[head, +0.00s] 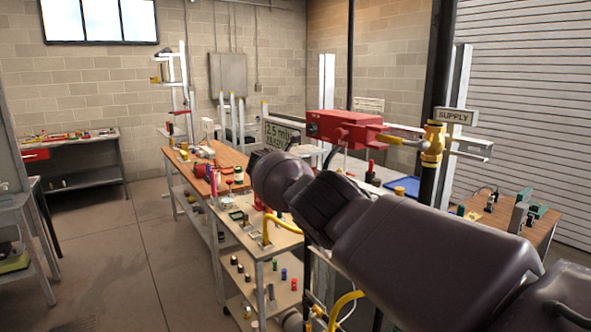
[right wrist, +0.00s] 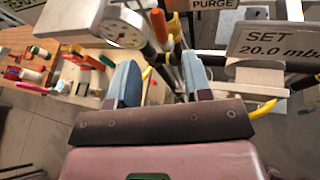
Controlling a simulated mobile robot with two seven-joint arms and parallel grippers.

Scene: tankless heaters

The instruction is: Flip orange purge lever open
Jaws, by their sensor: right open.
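In the right wrist view an orange lever-like piece (right wrist: 174,25) stands upright below a sign (right wrist: 213,3) reading PURGE. A red-brown rounded piece (right wrist: 158,24) is just left of it. My right gripper (right wrist: 159,62) is open, with its two blue-grey fingers apart and pointing towards these pieces. The orange piece lies beyond the gap between the fingertips, and I see no contact. In the head view my right arm hides its own gripper and whatever is in front of it. My left gripper is not in view.
A round gauge (right wrist: 124,30) on a pale box is close to the left finger. A SET 20.0 sign (right wrist: 275,40) and rails are on the right. In the head view a red unit (head: 345,129) and yellow supply valve (head: 433,143) stand beyond my arm. The floor (head: 120,230) at left is largely clear.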

